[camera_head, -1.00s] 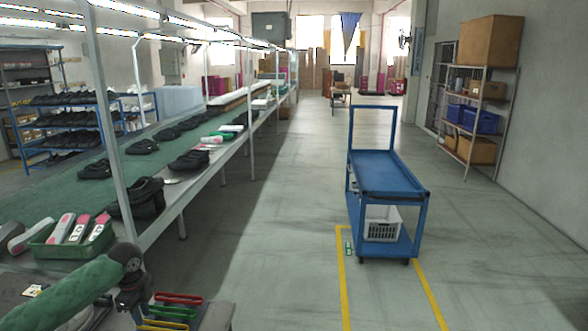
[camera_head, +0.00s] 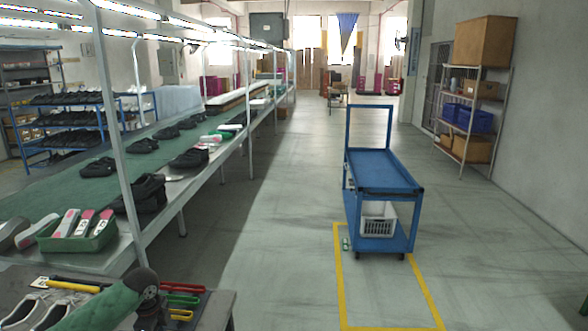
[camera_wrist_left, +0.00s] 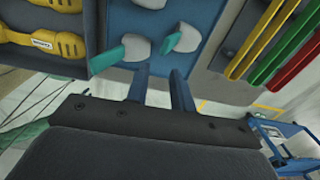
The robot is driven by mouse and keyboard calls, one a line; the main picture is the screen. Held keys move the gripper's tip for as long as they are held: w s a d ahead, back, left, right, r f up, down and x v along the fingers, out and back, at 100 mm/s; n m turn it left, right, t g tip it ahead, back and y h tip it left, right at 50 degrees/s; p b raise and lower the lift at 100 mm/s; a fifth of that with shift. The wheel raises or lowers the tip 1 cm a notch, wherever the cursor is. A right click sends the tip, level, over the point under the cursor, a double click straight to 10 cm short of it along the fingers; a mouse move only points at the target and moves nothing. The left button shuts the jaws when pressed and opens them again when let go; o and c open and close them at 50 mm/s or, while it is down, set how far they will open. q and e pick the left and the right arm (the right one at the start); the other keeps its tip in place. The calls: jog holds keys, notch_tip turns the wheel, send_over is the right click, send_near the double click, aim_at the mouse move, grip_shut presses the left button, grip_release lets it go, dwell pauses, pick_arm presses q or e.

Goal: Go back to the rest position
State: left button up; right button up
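My left arm, in a green sleeve, comes in at the bottom left of the head view. Its gripper (camera_head: 150,318) is at the bottom edge, over the front workbench (camera_head: 222,300), just left of the red, green and yellow tool handles. In the left wrist view, the two dark fingers of the left gripper (camera_wrist_left: 160,80) stand apart with nothing seen between them. My right gripper is in neither view.
White-and-grey shoes (camera_head: 35,308) lie on the workbench. A blue cart (camera_head: 383,172) with a white basket (camera_head: 378,218) stands right.

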pick_arm(q)
jog(key=shift+n+t+h, duration=0.3)
jog(key=shift+n+h, duration=0.1)
jog(key=shift+n, duration=0.3)
jog(key=s+d+f, duration=0.2)
jog(key=d, duration=0.1)
jog(key=s+d+f, duration=0.1)
jog(key=d, duration=0.2)
jog(key=s+d+f, duration=0.2)
jog(key=d, duration=0.1)
jog(key=shift+s+f, duration=0.3)
jog(key=shift+f, duration=0.05)
jog(key=s+d+f+n+t, duration=0.1)
jog(key=s+d+f+n, duration=0.25)
jog(key=s+d, duration=0.55)
jog(key=s+a+r+n+t, duration=0.2)
jog(key=s+n, duration=0.9)
jog(key=s, duration=0.9)
notch_tip(320, 180, down, 25)
jog(key=w+d+g, duration=0.1)
jog(key=w+d, duration=0.1)
jog(key=s+f, duration=0.4)
jog(key=f, duration=0.6)
jog(key=s+f+g, duration=0.1)
jog(key=s+f, duration=0.3)
jog(key=f, duration=0.7)
jog(key=shift+d, duration=0.4)
